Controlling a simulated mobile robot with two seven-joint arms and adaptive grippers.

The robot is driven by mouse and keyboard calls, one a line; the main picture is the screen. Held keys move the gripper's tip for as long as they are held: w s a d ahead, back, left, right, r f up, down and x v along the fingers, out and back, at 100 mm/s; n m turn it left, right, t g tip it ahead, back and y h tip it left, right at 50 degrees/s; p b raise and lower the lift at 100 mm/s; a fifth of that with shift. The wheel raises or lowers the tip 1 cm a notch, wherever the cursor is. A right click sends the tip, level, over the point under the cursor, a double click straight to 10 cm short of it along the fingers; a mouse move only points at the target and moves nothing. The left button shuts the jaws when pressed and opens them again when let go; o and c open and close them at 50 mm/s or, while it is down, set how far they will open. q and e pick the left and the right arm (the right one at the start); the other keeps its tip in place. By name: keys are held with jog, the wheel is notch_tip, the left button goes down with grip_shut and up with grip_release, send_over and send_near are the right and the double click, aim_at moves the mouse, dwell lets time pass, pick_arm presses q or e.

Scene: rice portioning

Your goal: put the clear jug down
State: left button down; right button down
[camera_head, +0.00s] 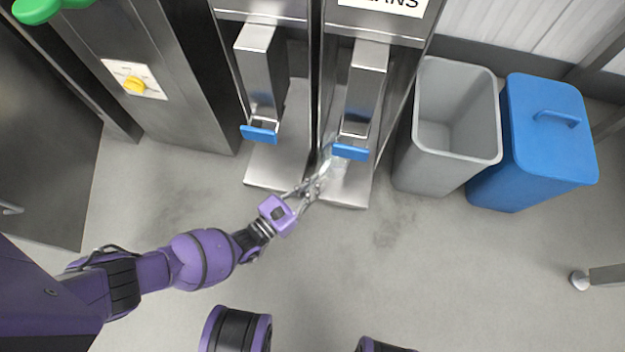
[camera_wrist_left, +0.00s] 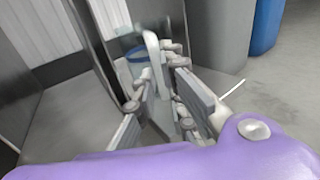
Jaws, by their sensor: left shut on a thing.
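The clear jug (camera_head: 327,163) is see-through and hard to make out in the head view. It is at the right-hand dispenser, below the blue lever (camera_head: 351,152) and above or on the metal base (camera_head: 345,190); I cannot tell whether it touches the base. My left gripper (camera_head: 312,187) is shut on the jug from the front left. In the left wrist view, the jug's pale handle (camera_wrist_left: 152,48) stands up by the fingers (camera_wrist_left: 160,85). The fingers hide part of the jug. My right gripper is not in view.
A second steel dispenser (camera_head: 262,75) with a blue lever (camera_head: 259,134) stands to the left. A grey open bin (camera_head: 425,150) and a blue lidded bin (camera_head: 530,165) stand to the right. The grey floor (camera_head: 430,270) in front is clear.

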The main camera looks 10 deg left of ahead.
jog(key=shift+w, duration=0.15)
pick_arm(q)
jog(key=c, duration=1.8)
grip_release()
